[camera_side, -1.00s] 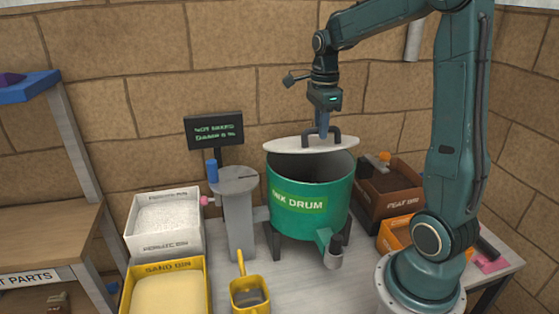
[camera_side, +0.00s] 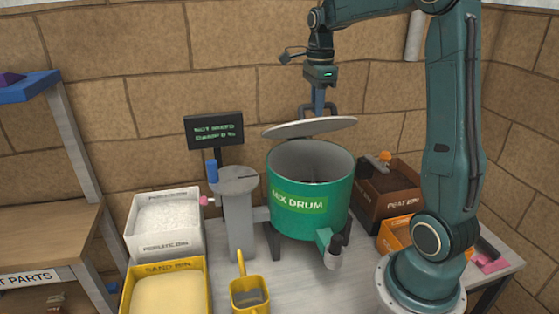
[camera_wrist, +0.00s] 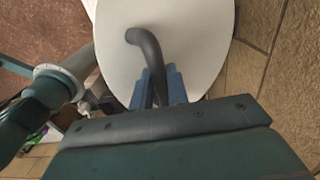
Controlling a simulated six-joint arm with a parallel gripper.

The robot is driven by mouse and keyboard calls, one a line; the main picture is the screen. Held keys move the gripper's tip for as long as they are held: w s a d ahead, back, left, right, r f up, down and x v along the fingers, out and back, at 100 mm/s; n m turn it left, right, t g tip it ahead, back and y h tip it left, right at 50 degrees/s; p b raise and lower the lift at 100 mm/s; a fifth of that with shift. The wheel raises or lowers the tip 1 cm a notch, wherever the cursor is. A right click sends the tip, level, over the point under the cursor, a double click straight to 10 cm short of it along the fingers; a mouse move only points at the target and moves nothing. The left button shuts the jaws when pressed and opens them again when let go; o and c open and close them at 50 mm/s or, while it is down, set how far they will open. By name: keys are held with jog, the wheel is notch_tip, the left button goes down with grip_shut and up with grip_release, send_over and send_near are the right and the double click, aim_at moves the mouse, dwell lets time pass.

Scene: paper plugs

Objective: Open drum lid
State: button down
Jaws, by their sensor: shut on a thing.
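The green mix drum (camera_side: 311,223) stands on the bench with its top open. Its inside shows grey and looks empty from here. The drum lid (camera_side: 312,128) is a pale round disc held above the drum, tilted with its right side higher. My gripper (camera_side: 318,110) is shut on the dark handle of the lid. In the wrist view, the blue fingers of my gripper (camera_wrist: 161,88) close around the dark curved handle (camera_wrist: 148,52), and the white lid (camera_wrist: 185,35) fills the space beyond.
A white perlite bin (camera_side: 165,247) and a yellow sand bin (camera_side: 133,275) stand left. A yellow scoop (camera_side: 238,288) lies in front. A brown peat bin (camera_side: 420,182) stands right.

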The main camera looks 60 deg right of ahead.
jog(key=shift+w+r, duration=0.1)
jog(key=shift+r, duration=0.05)
jog(key=w+d+r, duration=0.3)
jog(key=r, duration=0.1)
jog(key=shift+w+d, duration=0.4)
dwell(0.7)
jog(key=c, duration=1.3)
grip_release()
jog(key=shift+f, duration=0.1)
notch_tip(320, 180, up, 6)
jog(key=shift+s, duration=0.1)
